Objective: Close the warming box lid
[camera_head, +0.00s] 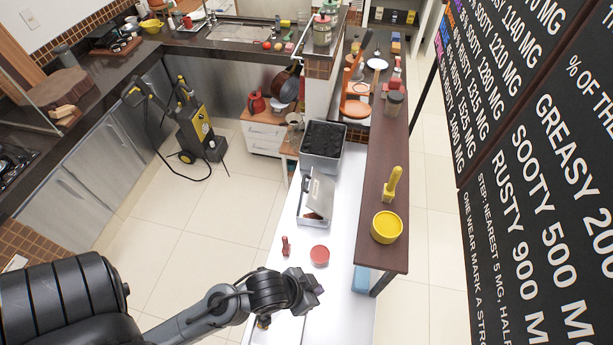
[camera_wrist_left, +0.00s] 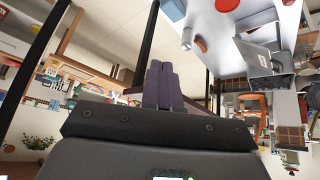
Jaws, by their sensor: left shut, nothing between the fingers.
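The warming box (camera_head: 313,213) is a small silver metal box on the white counter, in the middle of the head view. Its lid (camera_head: 321,188) stands raised and tilted, not lying flat on the box. In the left wrist view the box (camera_wrist_left: 262,62) shows at the upper right, in a turned picture. My left gripper (camera_head: 316,288) is over the near end of the counter, well apart from the box. Its fingers (camera_wrist_left: 160,75) are together with nothing between them. My right gripper is out of view.
A grey bin with black contents (camera_head: 322,140) stands just behind the box. A red round thing (camera_head: 319,255) and a small red-handled item (camera_head: 286,246) lie between my gripper and the box. A raised brown shelf (camera_head: 378,180) with a yellow pot (camera_head: 386,228) runs along the right.

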